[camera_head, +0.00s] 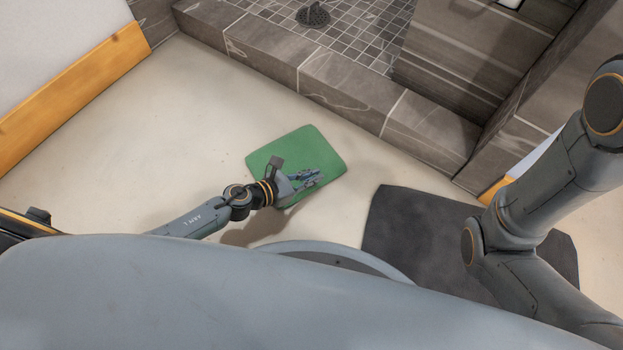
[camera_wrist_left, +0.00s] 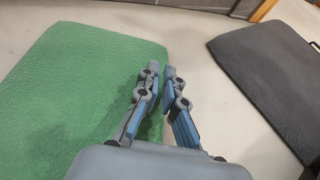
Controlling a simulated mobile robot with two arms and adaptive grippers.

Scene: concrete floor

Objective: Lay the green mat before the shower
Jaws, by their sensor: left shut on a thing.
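The green mat (camera_head: 302,150) shows in the head view on the pale floor in front of the shower's tiled curb (camera_head: 345,88). Its far right corner is near the curb, with a strip of floor between. My left gripper (camera_head: 318,177) is over the mat's near right part, shut on its edge. In the left wrist view the green mat (camera_wrist_left: 80,85) fills the left side, and the left gripper's fingers (camera_wrist_left: 164,72) close at its right edge. Whether the whole mat touches the floor is hard to tell. My right arm shows at the right, but its gripper is out of view.
A dark grey mat (camera_head: 425,235) lies on the floor to the right, and also shows in the left wrist view (camera_wrist_left: 265,75). The shower has a drain (camera_head: 313,15) in its tiled floor. An orange board (camera_head: 70,95) runs along the left wall. Floor left of the green mat is clear.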

